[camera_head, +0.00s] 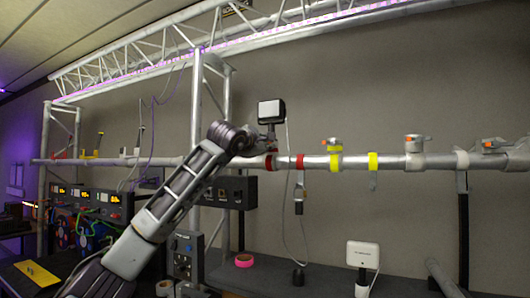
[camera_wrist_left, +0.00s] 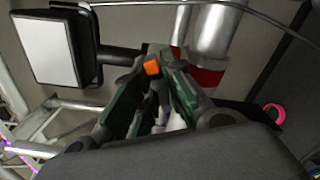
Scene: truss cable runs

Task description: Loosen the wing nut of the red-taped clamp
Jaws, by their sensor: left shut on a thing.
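The left gripper (camera_head: 258,145) is at the pipe by the red tape (camera_head: 269,162), just under a small lamp (camera_head: 271,111). In the wrist view its dark green fingers (camera_wrist_left: 152,100) are shut around the orange-ended wing nut (camera_wrist_left: 152,66). The red tape band (camera_wrist_left: 207,77) shows on the pipe just right of the fingers. The clamp body is mostly hidden behind the gripper in both views. The right gripper is in neither view.
The pipe (camera_head: 385,162) runs across, with a second red band (camera_head: 300,161), yellow bands and several other clamps to the right. A cable hangs near the lamp. A pink tape roll (camera_head: 244,261) and a white lamp (camera_head: 362,255) are below. Control boxes stand at left.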

